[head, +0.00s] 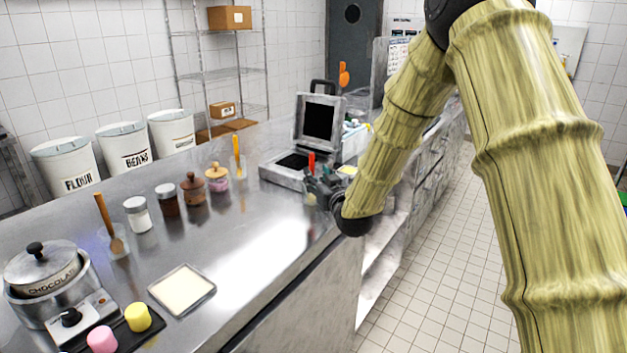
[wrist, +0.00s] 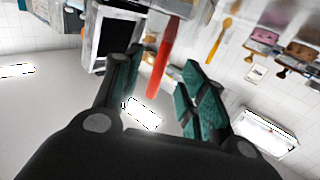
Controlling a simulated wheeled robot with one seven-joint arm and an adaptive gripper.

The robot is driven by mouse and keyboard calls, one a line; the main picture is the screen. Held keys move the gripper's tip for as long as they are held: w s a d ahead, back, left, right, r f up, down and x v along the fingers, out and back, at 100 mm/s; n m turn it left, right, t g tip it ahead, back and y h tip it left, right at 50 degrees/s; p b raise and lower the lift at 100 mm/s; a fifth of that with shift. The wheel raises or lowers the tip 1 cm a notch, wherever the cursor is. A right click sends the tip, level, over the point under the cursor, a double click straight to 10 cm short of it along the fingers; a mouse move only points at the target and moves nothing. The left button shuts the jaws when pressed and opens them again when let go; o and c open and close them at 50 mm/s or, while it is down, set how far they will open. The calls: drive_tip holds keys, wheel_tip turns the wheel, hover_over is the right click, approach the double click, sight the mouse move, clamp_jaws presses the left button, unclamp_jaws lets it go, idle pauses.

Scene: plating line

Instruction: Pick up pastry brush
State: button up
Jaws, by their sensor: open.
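A red handle (head: 312,163) stands up by the counter's right edge, and it also shows in the wrist view (wrist: 163,62). It seems to be the pastry brush; its head is hidden, so I cannot be sure. My gripper (head: 322,186) is at the counter edge beside it, partly covering its lower part. In the wrist view my gripper's fingers (wrist: 162,68) are apart, with the red handle showing between them. I cannot tell whether either finger touches it.
An open grey case (head: 285,181) stands just behind. A yellow-handled utensil (head: 236,143), several jars and a wooden spatula (head: 106,217) in a glass stand left. A chocolate pot (head: 40,268) and square tray (head: 181,290) sit nearer. The middle counter is clear.

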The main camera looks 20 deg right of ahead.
sight(312, 171)
drive_tip(key=w, duration=0.3)
drive_tip(key=w+p, duration=0.1)
drive_tip(key=shift+w+a, duration=0.25)
drive_tip(key=shift+w+d, duration=0.1)
drive_tip(key=shift+w, duration=0.2)
clamp_jaws()
